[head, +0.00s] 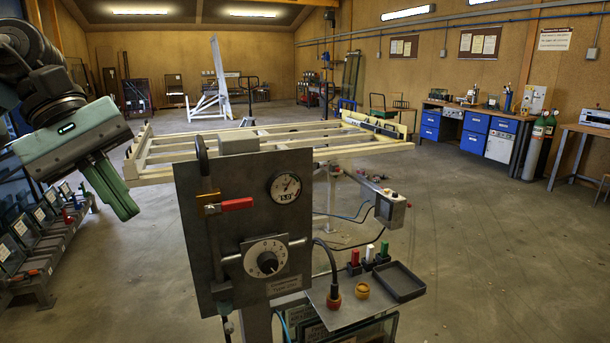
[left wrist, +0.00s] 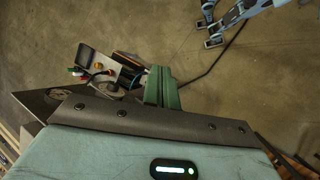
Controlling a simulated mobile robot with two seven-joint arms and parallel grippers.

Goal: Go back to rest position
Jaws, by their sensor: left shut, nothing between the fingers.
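My left gripper (head: 124,204) hangs at the left of the head view, pointing down and to the right. Its green fingers are shut together with nothing between them. It is in the air, left of the grey control panel (head: 225,240) and apart from it. In the left wrist view the shut fingers (left wrist: 162,90) show above the gripper body, with the panel's small tray and knobs beyond them to the left. My right gripper is in neither view.
The panel carries a red-handled valve (head: 237,204), a gauge (head: 285,187) and a dial (head: 266,257). A pale slatted tilting frame (head: 240,150) lies behind it. A rack of glass panes (head: 35,235) stands below my left gripper. Open floor (head: 480,240) lies to the right.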

